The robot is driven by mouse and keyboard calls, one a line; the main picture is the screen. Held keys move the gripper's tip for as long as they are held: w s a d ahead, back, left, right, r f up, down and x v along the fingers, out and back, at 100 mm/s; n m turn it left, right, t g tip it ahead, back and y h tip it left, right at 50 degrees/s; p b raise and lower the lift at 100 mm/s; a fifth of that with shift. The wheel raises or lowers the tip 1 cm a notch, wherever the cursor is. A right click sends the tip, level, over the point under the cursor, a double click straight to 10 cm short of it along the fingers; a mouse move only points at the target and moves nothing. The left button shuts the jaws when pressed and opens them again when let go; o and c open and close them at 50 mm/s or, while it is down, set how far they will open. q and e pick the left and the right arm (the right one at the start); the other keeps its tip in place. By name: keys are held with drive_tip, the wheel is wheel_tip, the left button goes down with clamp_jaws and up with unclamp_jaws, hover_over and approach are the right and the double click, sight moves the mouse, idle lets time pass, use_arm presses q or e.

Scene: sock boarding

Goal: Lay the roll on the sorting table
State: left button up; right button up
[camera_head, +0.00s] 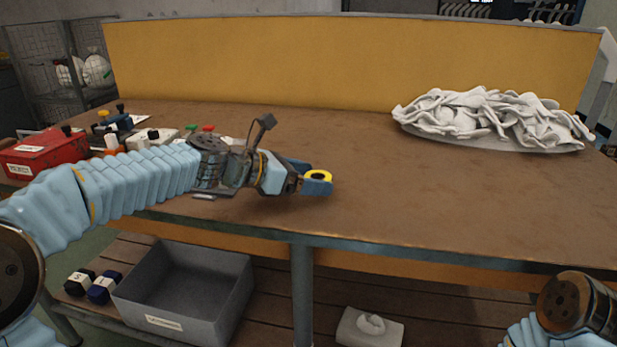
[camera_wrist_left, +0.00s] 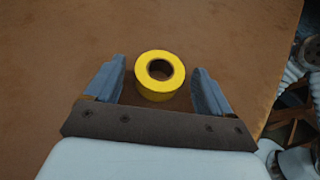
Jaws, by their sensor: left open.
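A yellow tape roll (camera_head: 318,176) lies flat on the brown sorting table (camera_head: 420,200), near the middle of its front half. It also shows in the left wrist view (camera_wrist_left: 160,76), with its dark core facing up. My left gripper (camera_head: 312,178) is open around the roll. In the left wrist view its two blue fingers (camera_wrist_left: 158,88) stand on either side of the roll, with a visible gap at each side. My right arm shows only in part at the lower right of the head view; its gripper is out of view.
A pile of white socks (camera_head: 490,118) lies at the back right. A red box (camera_head: 42,152) and several small items crowd the left end. A yellow panel (camera_head: 250,62) closes the back. A grey bin (camera_head: 185,290) and a tissue box (camera_head: 369,328) sit on the lower shelf. The table's middle right is clear.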

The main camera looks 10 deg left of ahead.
use_arm(q)
drive_tip(key=v, duration=1.2)
drive_tip(key=shift+r, duration=0.1)
